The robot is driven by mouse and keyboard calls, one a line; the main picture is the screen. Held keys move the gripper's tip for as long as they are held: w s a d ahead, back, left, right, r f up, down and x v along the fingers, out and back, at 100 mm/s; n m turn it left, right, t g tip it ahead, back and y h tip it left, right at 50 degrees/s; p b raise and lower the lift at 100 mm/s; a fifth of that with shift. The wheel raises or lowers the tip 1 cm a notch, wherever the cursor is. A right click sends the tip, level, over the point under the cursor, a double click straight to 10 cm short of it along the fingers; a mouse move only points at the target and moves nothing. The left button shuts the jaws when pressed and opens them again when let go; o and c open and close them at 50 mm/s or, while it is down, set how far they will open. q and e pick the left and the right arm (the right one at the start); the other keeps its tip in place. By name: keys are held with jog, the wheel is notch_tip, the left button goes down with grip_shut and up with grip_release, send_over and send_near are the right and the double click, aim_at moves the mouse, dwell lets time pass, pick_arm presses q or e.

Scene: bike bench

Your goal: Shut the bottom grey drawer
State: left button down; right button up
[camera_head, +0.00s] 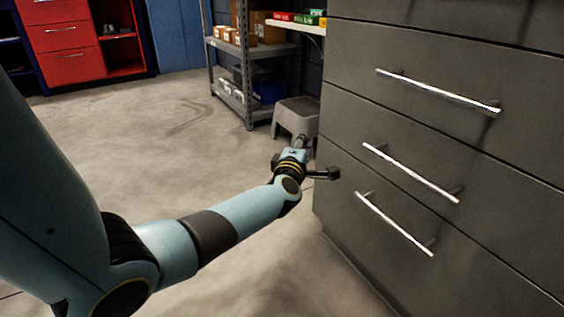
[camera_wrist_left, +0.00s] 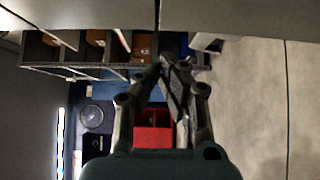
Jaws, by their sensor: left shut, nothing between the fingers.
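The bottom grey drawer (camera_head: 455,278) is the lowest front of the grey cabinet on the right in the head view. Its silver bar handle (camera_head: 395,224) runs slanting across it. Its front looks about level with the drawer fronts above, with no clear gap showing. My left gripper (camera_head: 301,142) is beyond the cabinet's far front edge, to the left of the handles and apart from them. In the left wrist view its fingers (camera_wrist_left: 168,62) meet at the tips with nothing between them. My right gripper is out of view.
A grey step stool (camera_head: 296,116) stands on the floor just beyond my left gripper. Behind it is a metal shelf (camera_head: 249,90) with boxes. A red drawer cabinet (camera_head: 62,38) stands at the back left. The floor left of the grey cabinet is open.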

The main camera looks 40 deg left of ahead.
pick_arm(q)
jog(key=p+v, duration=0.3)
jog(key=v, duration=0.7)
jog(key=shift+s+a, duration=0.15)
jog(key=shift+s, duration=0.15)
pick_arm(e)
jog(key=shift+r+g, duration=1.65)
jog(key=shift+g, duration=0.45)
